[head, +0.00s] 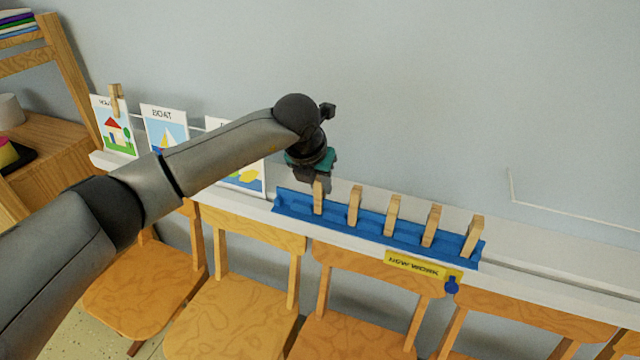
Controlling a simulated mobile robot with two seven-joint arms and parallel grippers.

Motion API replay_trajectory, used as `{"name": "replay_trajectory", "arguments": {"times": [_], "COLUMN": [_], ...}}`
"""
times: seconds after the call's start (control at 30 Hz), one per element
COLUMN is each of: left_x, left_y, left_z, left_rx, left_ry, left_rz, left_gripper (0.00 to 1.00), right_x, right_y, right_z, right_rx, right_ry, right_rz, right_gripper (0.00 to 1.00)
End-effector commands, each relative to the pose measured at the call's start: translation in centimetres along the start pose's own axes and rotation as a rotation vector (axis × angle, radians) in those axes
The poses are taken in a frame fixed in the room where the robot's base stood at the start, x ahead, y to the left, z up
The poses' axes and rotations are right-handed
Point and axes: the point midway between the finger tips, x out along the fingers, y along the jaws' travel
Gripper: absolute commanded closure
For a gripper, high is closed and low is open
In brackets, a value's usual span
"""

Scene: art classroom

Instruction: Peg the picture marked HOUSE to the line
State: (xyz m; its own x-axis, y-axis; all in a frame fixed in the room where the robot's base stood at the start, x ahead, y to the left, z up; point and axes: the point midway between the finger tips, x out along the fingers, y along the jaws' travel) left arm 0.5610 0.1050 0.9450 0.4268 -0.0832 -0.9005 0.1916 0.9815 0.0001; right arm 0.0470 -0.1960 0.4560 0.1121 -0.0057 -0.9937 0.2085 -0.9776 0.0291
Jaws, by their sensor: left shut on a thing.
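The HOUSE picture (117,138) stands at the far left of the ledge, showing a red-roofed house and a green tree. A wooden peg (116,98) sits at its top edge and covers part of its label. My left gripper (317,182) points down at the left end of the blue peg rack (292,204). It is shut on the leftmost wooden peg (319,199), whose lower end is at the rack; I cannot tell whether it is clear of it. A short stretch of the line (197,128) shows between pictures. My right gripper is out of view.
The BOAT picture (163,116) and a third picture (251,187), partly behind my arm, stand along the ledge. Several more pegs (393,213) stand in the rack. A yellow NEW WORK sign (414,265) is on the ledge front. Wooden chairs (240,310) stand below.

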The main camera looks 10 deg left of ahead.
Motion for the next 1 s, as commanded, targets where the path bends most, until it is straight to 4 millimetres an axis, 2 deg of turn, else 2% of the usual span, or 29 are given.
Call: {"name": "replay_trajectory", "arguments": {"times": [0.37, 1.0], "left_x": [-1.9, -4.8], "left_y": [0.0, 0.0], "left_z": [0.9, 2.3], "left_rx": [-0.001, 0.0], "left_ry": [0.0, -0.001], "left_rz": [0.0, 0.0], "left_gripper": [1.0, 1.0], "right_x": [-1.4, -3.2], "right_y": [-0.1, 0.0], "right_z": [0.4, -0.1], "right_rx": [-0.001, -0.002], "right_ry": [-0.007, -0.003], "right_rz": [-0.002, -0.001], "right_gripper": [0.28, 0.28]}}
